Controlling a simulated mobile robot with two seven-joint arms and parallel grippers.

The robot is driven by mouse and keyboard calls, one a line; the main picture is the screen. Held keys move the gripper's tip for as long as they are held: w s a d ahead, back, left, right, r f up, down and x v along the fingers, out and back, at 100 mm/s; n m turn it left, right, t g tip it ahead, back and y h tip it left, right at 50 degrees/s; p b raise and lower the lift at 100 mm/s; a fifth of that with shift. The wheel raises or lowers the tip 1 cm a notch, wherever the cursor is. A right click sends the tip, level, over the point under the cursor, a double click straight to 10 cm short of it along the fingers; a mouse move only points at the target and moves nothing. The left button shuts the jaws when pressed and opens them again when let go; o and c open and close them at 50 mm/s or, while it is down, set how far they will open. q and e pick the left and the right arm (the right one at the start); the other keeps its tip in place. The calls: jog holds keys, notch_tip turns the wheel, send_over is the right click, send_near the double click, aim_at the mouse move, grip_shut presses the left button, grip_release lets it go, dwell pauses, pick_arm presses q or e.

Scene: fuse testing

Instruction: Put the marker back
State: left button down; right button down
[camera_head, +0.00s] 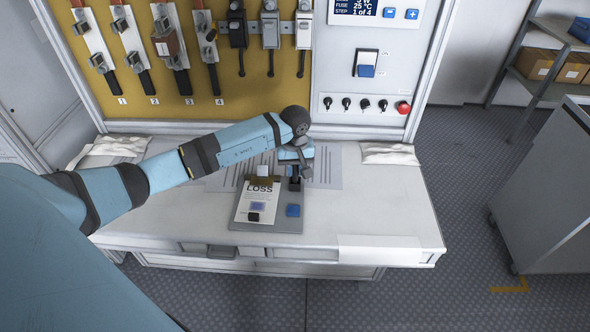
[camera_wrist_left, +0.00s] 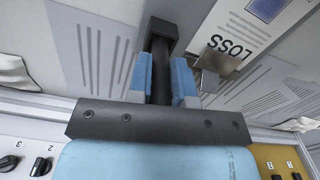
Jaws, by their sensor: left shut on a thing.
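My left gripper (camera_head: 295,168) is over the back right of a grey board (camera_head: 270,225) on the workbench. In the left wrist view, its two blue fingers (camera_wrist_left: 162,82) are closed on a dark upright piece, which I take to be the marker (camera_wrist_left: 161,68). It has a black block-like end (camera_wrist_left: 168,34). In the head view the marker (camera_head: 294,185) shows as a small black shape just below the fingers, near the board's edge. I cannot tell whether it touches the board. My right gripper is not in view.
A yellow panel (camera_head: 270,95) with fuse switches stands behind. The bench's right side (camera_head: 385,205) is mostly clear.

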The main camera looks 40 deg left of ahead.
pick_arm(q)
jog(key=shift+f, duration=0.55)
jog(key=shift+f, duration=0.15)
jog(key=c, duration=1)
grip_release()
jog(key=shift+c, duration=0.2)
